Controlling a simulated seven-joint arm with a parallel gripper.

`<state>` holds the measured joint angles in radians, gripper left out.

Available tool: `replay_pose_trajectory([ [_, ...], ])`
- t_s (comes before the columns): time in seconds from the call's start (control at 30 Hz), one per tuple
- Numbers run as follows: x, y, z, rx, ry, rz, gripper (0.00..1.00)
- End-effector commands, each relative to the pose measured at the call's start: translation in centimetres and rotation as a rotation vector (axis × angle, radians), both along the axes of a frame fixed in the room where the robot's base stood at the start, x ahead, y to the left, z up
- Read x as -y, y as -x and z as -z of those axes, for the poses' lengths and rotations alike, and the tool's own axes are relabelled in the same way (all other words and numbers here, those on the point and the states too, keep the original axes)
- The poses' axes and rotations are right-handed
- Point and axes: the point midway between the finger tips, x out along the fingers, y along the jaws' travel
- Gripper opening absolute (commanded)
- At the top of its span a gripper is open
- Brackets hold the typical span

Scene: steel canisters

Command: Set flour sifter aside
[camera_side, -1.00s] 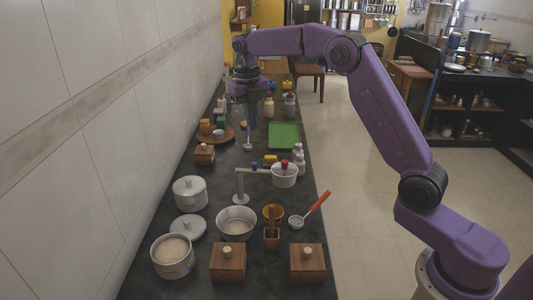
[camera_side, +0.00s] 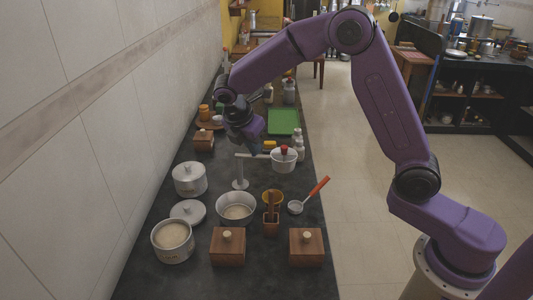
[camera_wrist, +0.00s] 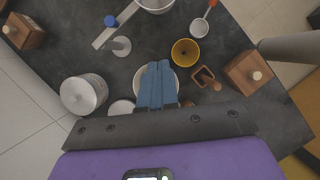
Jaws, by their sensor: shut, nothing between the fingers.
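An orange-handled round strainer, the most likely flour sifter, though I cannot be sure, lies on the counter right of the orange cup, its pale bowl (camera_side: 295,207) toward the left. It also shows at the top of the wrist view (camera_wrist: 199,26). My gripper (camera_wrist: 158,66) is shut and empty, its blue fingers pressed together. In the wrist view they cover part of a metal bowl (camera_wrist: 171,76), which stands below. The side view shows my gripper (camera_side: 255,150) above the counter, behind the metal bowl (camera_side: 235,214) and away from the strainer.
A grey stand (camera_side: 240,172) with a crossbar reaches toward a red-knobbed white pot (camera_side: 284,162). A green tray (camera_side: 283,123) lies farther back.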

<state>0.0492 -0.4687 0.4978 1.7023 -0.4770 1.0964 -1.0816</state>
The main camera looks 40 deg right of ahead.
Motion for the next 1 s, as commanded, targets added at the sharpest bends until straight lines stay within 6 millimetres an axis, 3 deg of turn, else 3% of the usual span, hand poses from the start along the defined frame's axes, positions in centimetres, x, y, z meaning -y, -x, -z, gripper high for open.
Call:
replay_pose_trajectory([
  [0.17, 0.9, -0.1, 1.8, -0.004, 0.002, 0.004, 0.00],
  [0.6, 4.2, -0.6, 9.2, -0.007, 0.001, 0.002, 0.00],
  [0.8, 6.9, -1.3, 8.5, -0.001, -0.001, 0.003, 0.00],
  [1.0, 7.9, -1.4, 8.4, -0.002, -0.001, 0.002, 0.00],
])
